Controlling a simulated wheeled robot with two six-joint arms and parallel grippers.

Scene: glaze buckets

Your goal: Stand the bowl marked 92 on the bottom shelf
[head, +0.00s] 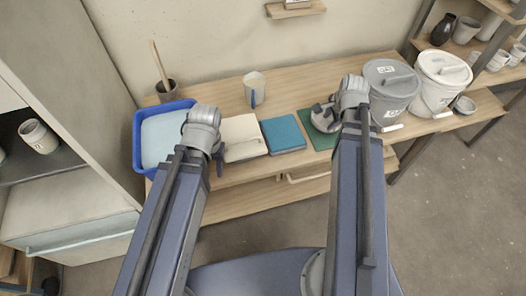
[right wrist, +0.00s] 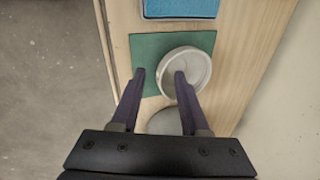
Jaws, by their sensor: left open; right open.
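A pale grey round bowl (right wrist: 196,72) sits on the green mat (right wrist: 146,50) in the right wrist view. No number can be read on it. In the head view the bowl (head: 322,122) is partly covered by my right gripper. My right gripper (right wrist: 160,74) is open, with one finger over the bowl's near rim and the other outside it; I cannot tell whether they touch it. My left gripper (head: 217,160) is open and empty, above the bench between the blue tub and the cream slab. The bottom shelf is not clearly identifiable.
A blue tub (head: 138,140), a cream slab (head: 242,135) and a teal block (head: 283,133) lie along the bench. A grey bucket (head: 391,88) and a white bucket (head: 438,83) stand right of the mat. Shelves with pots are at far right; a cabinet (head: 70,190) stands left.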

